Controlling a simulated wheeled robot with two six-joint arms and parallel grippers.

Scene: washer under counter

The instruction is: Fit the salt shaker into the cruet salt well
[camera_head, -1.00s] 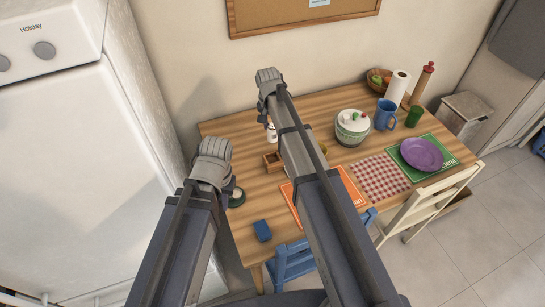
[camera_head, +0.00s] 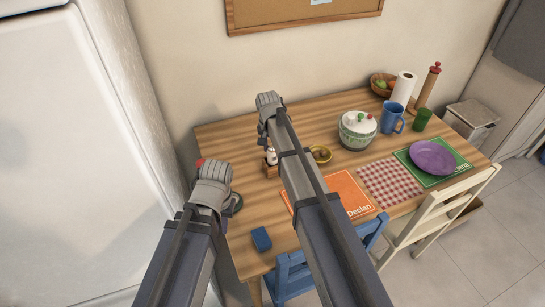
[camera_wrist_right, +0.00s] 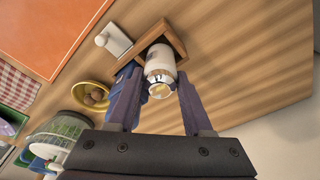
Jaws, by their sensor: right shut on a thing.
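The salt shaker (camera_wrist_right: 159,62) is white with a shiny metal cap. My right gripper (camera_wrist_right: 157,78) is shut on it, one finger on each side. Its far end overlaps the square wooden well of the cruet (camera_wrist_right: 178,43); I cannot tell how deep it sits. In the head view the shaker (camera_head: 272,156) shows upright at the small wooden cruet (camera_head: 270,171), partly behind my right arm. My left gripper (camera_head: 211,187) is left of and nearer than the cruet, apart from it; its fingers are hidden.
An orange placemat (camera_head: 350,197) and a blue block (camera_head: 261,239) lie nearer. A dark green round thing (camera_head: 237,203) is beside my left gripper.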

